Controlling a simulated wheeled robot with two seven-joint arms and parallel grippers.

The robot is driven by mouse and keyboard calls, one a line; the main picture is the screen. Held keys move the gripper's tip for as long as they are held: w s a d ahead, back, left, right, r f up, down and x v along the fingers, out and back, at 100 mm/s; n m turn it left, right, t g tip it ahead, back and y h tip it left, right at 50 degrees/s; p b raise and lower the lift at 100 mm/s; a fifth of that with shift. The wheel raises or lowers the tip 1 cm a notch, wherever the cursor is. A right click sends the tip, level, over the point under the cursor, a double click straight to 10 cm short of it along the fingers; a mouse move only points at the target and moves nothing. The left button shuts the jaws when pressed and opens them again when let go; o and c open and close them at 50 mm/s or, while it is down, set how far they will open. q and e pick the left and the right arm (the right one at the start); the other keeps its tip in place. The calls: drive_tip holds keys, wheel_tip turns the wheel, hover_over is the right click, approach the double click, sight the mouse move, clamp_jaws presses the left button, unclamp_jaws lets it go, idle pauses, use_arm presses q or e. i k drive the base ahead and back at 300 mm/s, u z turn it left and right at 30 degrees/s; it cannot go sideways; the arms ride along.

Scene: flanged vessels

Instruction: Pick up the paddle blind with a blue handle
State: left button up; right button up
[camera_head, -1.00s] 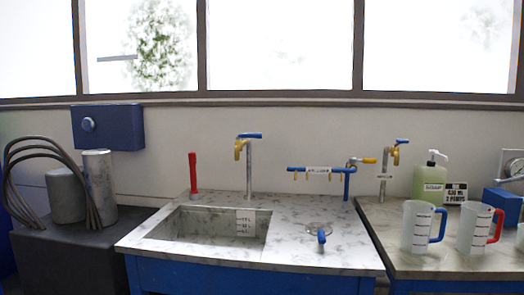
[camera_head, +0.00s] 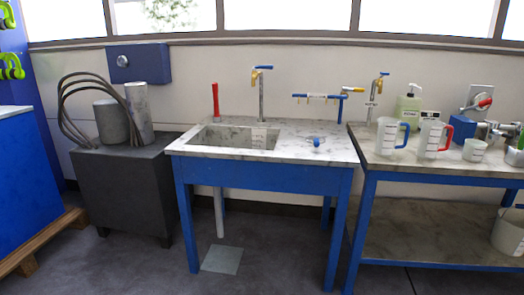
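I cannot make out a paddle blind with a blue handle for certain in the head view. A small blue-handled fitting (camera_head: 316,142) is on the right part of the sink counter, too small to identify. Other blue handles show on the yellow sink tap (camera_head: 262,68) and on a tap at the right (camera_head: 379,76). Neither of my grippers is in view.
A sink table (camera_head: 262,175) with blue legs stands in the middle. A shelved bench (camera_head: 440,175) with measuring jugs (camera_head: 388,134) and a soap bottle (camera_head: 408,106) is at right. A dark cabinet (camera_head: 125,195) and a blue block (camera_head: 18,185) are left. The floor in front is clear.

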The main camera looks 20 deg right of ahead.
sight(315, 140)
drive_tip(key=z, duration=1.35)
drive_tip(key=i, duration=1.35)
drive_tip(key=u, duration=0.6)
drive_tip(key=i, duration=0.85)
drive_tip(key=u, duration=0.95)
